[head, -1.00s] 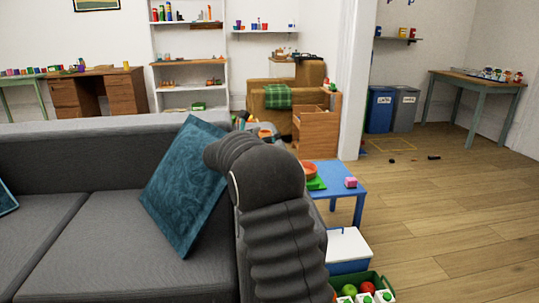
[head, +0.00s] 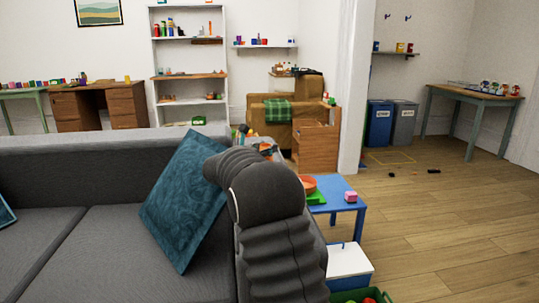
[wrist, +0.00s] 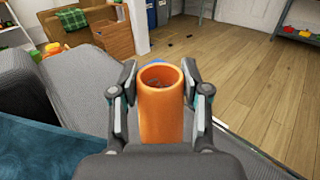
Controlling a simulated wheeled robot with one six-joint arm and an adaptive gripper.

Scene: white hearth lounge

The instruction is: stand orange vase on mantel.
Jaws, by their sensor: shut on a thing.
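The orange vase (wrist: 161,118) is an open-topped cylinder, seen in the wrist view with its round mouth toward the camera. My gripper (wrist: 160,92) is shut on it, one finger on each side of its wall. The vase's lower end is hidden by my gripper's body. In the head view my own arm covers most of the gripper, and I cannot clearly make out the vase there. I cannot make out a mantel in either view.
A grey sofa (head: 75,235) with a blue cushion (head: 185,205) fills the left. A blue table (head: 345,207) with small items and a white-lidded box (head: 348,262) stand right of my arm. An armchair (head: 263,113) is farther back. Wood floor (head: 450,220) is mostly clear at right.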

